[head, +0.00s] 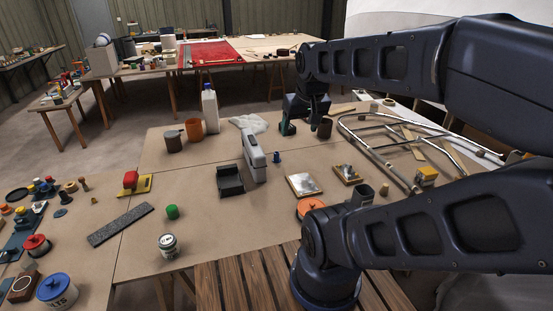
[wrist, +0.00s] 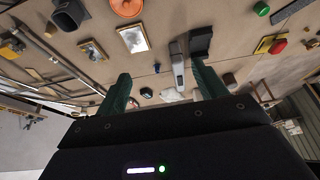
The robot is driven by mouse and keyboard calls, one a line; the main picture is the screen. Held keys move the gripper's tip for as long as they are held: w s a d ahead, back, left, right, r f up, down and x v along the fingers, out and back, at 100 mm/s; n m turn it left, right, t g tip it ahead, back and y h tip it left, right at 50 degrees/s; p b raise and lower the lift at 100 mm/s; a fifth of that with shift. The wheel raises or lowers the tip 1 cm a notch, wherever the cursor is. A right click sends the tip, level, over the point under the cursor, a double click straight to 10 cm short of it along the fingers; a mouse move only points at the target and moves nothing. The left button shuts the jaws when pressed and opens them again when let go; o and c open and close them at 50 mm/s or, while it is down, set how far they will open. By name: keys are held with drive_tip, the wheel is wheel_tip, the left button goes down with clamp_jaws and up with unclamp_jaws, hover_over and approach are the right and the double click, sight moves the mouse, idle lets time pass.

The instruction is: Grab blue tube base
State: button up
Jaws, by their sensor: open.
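The blue tube base (head: 276,157) is a small blue upright piece standing on the brown table, just right of a grey-and-white upright device. In the wrist view, a small blue piece (wrist: 157,68) that looks like it shows far off between the finger lines. My gripper (wrist: 162,72) is open, its two dark green fingers wide apart with nothing between them. In the head view my gripper (head: 304,120) hangs above the far part of the table, behind and right of the blue piece. The gripper is partly hidden by my own arm there.
The grey-white device (head: 254,158) and a black tray (head: 230,181) stand close left of the blue piece. Two framed plates, one silver (head: 303,184), lie to its right. An orange disc (head: 310,206) is nearer. A metal tube frame (head: 400,140) lies at right.

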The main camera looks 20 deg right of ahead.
drive_tip(key=c, duration=0.4)
drive_tip(key=shift+w, duration=0.1)
drive_tip(key=g, duration=0.5)
hover_over(277, 155)
drive_tip(key=w, duration=0.2)
wheel_tip(277, 155, down, 30)
drive_tip(key=shift+n, duration=0.4)
drive_tip(key=shift+s+d+f, duration=0.1)
drive_tip(key=shift+s+f, duration=0.05)
drive_tip(key=shift+f, duration=2.55)
drive_tip(key=shift+s+d+f, duration=0.1)
drive_tip(key=shift+f, duration=2.6)
